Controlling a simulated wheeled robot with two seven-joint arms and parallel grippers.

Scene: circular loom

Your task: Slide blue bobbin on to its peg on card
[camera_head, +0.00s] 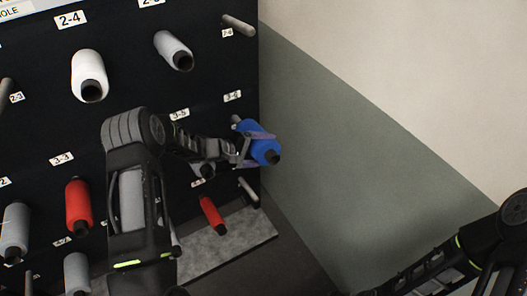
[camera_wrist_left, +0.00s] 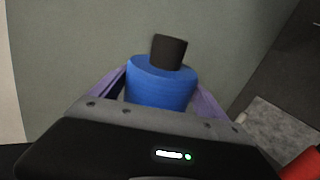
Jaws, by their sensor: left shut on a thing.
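The blue bobbin (camera_head: 264,148) has a dark core end that points toward the camera and down to the right. My left gripper (camera_head: 258,150) is shut around it, with one purple finger on each side. In the left wrist view the blue bobbin (camera_wrist_left: 162,82) sits between both fingers, its dark core standing out. A grey peg (camera_head: 236,120) shows just behind the bobbin, below the label 3-6 (camera_head: 232,96). Whether the bobbin is on that peg cannot be told. The black card (camera_head: 120,40) fills the left. My right arm shows at lower right; its gripper is not in view.
White bobbins (camera_head: 89,76) hang above, and red bobbins (camera_head: 79,206) and grey bobbins (camera_head: 16,232) hang lower on the card. Bare pegs stand at the upper right (camera_head: 239,25) and lower right (camera_head: 248,191). A wall (camera_head: 360,150) lies right of the card.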

